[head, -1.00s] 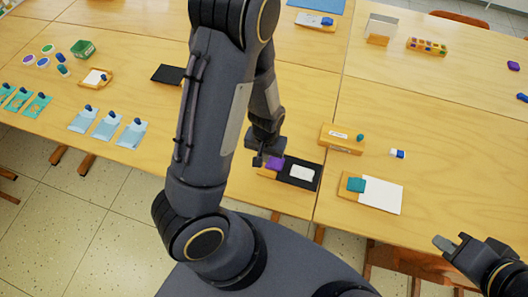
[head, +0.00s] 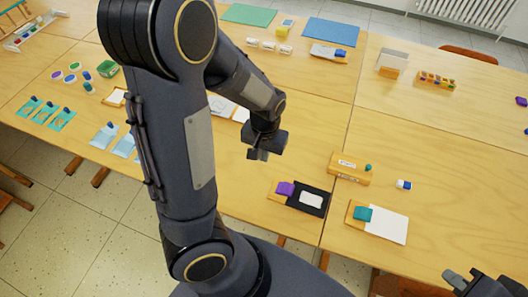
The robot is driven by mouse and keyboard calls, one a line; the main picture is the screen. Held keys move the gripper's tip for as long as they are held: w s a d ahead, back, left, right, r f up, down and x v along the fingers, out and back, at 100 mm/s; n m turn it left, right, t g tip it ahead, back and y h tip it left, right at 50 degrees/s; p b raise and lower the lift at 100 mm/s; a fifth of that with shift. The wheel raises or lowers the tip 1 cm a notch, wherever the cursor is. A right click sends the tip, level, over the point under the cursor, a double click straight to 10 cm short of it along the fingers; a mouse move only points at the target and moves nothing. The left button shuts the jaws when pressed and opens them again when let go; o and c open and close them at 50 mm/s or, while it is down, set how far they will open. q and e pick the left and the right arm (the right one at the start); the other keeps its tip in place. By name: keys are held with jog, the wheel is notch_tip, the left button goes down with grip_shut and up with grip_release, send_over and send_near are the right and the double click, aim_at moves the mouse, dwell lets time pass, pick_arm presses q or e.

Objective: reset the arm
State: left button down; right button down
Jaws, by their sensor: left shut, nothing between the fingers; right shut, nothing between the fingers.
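My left gripper (head: 258,155) hangs from the arm that crosses the left half of the head view. My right gripper (head: 455,277) is at the bottom right corner, shut and empty, clear of the things on the table. Part of it is cut off by the picture's edge.
My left arm hides part of the blue cards (head: 105,136). The right table top (head: 450,170) is largely bare.

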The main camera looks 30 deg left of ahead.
dwell(0.5)
pick_arm(q)
jog(key=s+d+r+t+h, duration=0.2)
jog(key=s+r, duration=0.4)
jog(key=r, duration=0.1)
jog(key=s+d+r+t+h, duration=0.2)
jog(key=s+r, duration=0.3)
jog(key=r, duration=0.3)
jog(key=shift+s+d+r+m+t, duration=0.25)
jog(key=shift+s+d+m+t, duration=0.15)
jog(key=shift+t, duration=0.4)
